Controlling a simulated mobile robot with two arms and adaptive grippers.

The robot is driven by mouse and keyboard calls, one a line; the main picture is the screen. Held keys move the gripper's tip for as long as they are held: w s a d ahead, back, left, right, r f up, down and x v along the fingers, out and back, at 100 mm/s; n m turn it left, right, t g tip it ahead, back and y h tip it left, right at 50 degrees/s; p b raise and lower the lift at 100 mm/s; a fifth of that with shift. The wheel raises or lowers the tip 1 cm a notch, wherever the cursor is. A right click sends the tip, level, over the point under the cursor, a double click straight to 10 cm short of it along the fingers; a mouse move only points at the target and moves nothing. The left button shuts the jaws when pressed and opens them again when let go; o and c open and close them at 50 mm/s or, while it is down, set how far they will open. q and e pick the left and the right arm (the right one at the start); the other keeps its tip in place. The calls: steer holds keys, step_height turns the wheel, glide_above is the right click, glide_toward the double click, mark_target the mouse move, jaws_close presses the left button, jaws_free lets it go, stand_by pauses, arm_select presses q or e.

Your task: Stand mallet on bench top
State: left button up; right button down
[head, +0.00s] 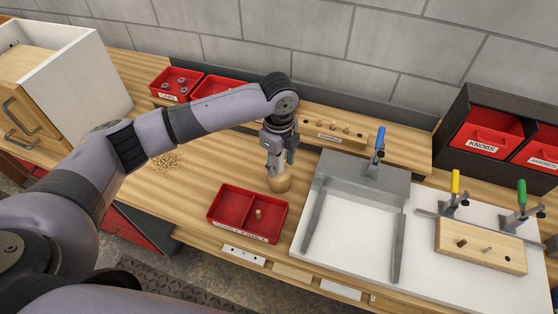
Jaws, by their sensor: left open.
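My left gripper (277,163) points down over the bench top (190,190), behind the red divided tray. It is open. A light wooden piece, which looks like the mallet (281,185), stands on the bench directly below and between its fingers. Its rounded lower part shows; the upper part is hidden by the gripper, so I cannot tell whether the fingers touch it. My right gripper is not in view.
The red two-part tray (236,212) with a small peg is close in front. A grey metal fixture with a blue-handled clamp (377,148) stands to the right. A wooden pegged rack (335,130) is behind. A clamped wooden board (480,246) lies far right. Shavings (165,160) lie left.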

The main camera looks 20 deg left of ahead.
arm_select(q)
step_height(320, 180, up, 12)
steer(key=b, duration=0.3)
steer(key=shift+r, duration=0.2)
stand_by(0.3)
